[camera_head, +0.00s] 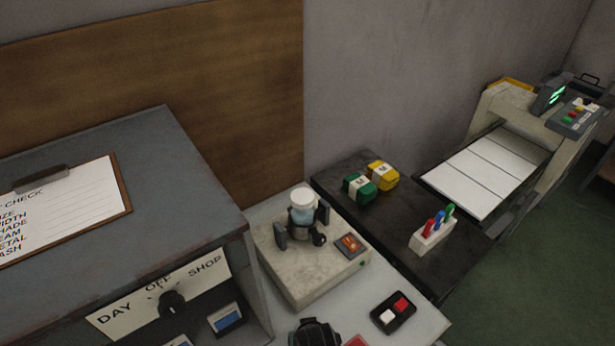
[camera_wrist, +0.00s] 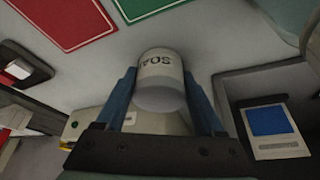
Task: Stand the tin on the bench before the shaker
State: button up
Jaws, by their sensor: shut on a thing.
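My gripper (camera_wrist: 168,98) has its two blue fingers shut on a whitish tin (camera_wrist: 162,66) with dark lettering, in the wrist view. In the head view only a black part of my gripper (camera_head: 315,332) shows at the bottom edge, and the tin is hidden there. I cannot tell whether the tin touches the bench. The shaker (camera_head: 305,265) is a beige box on the pale bench (camera_head: 425,325), with a white-lidded, bluish jar (camera_head: 302,203) between dark clamps on top. My gripper is in front of the shaker in the head view.
A red mat (camera_wrist: 65,20) and a green mat (camera_wrist: 145,8) lie on the bench. A grey cabinet (camera_head: 130,190) with a dial stands left. Green and yellow blocks (camera_head: 370,180) lie on the dark table behind.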

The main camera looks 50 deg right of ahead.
jog(key=shift+f, duration=0.1)
jog(key=o, duration=1.4)
jog(key=v, duration=1.2)
jog(key=shift+p, duration=0.4)
